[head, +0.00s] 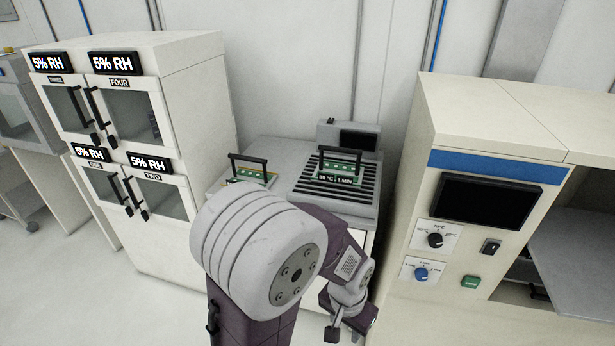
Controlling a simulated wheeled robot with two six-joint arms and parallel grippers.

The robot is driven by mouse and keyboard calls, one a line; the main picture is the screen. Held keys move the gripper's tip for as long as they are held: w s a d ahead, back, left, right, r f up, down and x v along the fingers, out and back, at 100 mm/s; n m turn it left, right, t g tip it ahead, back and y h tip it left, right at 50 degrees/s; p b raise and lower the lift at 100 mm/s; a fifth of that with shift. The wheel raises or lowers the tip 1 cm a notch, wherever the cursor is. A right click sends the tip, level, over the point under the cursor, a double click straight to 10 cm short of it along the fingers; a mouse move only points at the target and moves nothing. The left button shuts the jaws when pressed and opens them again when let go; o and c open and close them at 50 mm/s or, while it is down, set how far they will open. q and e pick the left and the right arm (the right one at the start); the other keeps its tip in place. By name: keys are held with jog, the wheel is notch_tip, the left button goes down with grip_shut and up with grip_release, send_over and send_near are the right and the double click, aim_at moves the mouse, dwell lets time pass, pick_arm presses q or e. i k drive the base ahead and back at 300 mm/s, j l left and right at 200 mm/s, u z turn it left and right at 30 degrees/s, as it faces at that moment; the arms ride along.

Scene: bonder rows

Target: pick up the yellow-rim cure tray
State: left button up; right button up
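A tray with a green board, a black handle and what looks like a yellowish rim (264,180) sits on the grey bench, left of the ribbed plate. My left arm hides part of its front. A second green-board tray (341,163) with a black handle stands on the dark ribbed plate; its rim colour is hard to tell. My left gripper (345,334) hangs low at the bottom centre, in front of the bench and well below both trays. Its fingers look apart, with nothing seen between them. My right gripper is not in view.
A white dry cabinet (185,100) with four labelled doors stands left of the bench. A cream machine (500,115) with a dark screen, knobs and a green button stands to the right. The ribbed plate (305,187) has a small display reading about 80 °C, 1 min.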

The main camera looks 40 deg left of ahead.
aim_at(266, 179)
jog(key=j+u, duration=0.15)
jog(key=u, duration=1.7)
jog(key=i+u, duration=0.3)
jog(key=i, duration=0.65)
jog(key=i+l+u, duration=0.1)
jog(key=i+u, duration=0.2)
jog(key=i, duration=0.6)
